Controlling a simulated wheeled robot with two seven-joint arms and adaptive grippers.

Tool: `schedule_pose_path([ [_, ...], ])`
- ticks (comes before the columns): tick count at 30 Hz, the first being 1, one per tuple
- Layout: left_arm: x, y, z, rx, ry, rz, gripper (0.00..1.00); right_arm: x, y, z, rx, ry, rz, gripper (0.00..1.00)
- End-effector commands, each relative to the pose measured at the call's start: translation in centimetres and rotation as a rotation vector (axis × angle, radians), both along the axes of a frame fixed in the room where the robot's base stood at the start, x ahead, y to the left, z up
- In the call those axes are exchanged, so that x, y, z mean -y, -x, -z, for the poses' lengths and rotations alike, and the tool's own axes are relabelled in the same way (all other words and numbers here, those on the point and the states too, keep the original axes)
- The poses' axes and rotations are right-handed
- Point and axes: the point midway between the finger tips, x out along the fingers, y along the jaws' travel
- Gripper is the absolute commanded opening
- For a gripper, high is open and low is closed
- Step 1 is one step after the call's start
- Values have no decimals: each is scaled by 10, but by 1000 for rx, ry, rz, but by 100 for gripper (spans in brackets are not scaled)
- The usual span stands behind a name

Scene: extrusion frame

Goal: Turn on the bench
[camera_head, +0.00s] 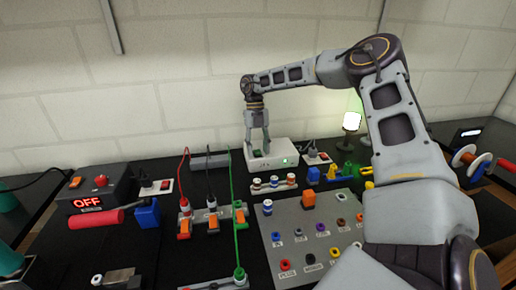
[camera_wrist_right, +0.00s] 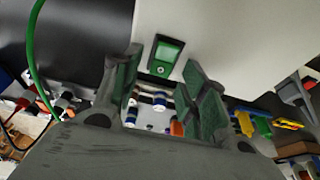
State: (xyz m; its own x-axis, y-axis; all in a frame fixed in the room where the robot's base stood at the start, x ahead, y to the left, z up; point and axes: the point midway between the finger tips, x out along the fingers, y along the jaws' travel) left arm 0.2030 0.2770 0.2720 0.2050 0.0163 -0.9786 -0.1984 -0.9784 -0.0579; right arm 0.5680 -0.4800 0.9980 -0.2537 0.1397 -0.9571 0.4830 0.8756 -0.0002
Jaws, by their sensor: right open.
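A dark power box (camera_head: 98,190) stands at the left in the head view. Its red display (camera_head: 87,203) reads OFF, with a red round button (camera_head: 101,181) and an orange switch (camera_head: 75,182) on top. My right gripper (camera_head: 258,150) is open over a white box (camera_head: 292,152) at the back middle, a small green light (camera_head: 285,161) on its front. In the right wrist view a green rocker switch (camera_wrist_right: 165,55) on the white box (camera_wrist_right: 220,35) shows between the open, empty fingers (camera_wrist_right: 163,75); contact cannot be told. My left gripper is not in view.
A lit lamp (camera_head: 351,121) stands behind my right arm. Orange-switched terminal blocks (camera_head: 212,222) with red, black and green cables stand in front. A grey panel (camera_head: 285,245) with coloured sockets lies front middle. A red-handled tool (camera_head: 95,222) lies at left.

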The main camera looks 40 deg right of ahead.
Motion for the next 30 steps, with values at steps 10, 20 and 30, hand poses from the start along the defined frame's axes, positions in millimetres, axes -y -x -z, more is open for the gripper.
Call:
schedule_pose_path([
  [10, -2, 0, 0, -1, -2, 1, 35, 4, -9, -30, 4, 2, 0, 43],
  [20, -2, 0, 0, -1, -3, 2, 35, 11, -21, -75, 2, 2, 1, 43],
  [30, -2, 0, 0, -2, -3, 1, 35, 16, -29, -107, 2, 1, 1, 43],
])
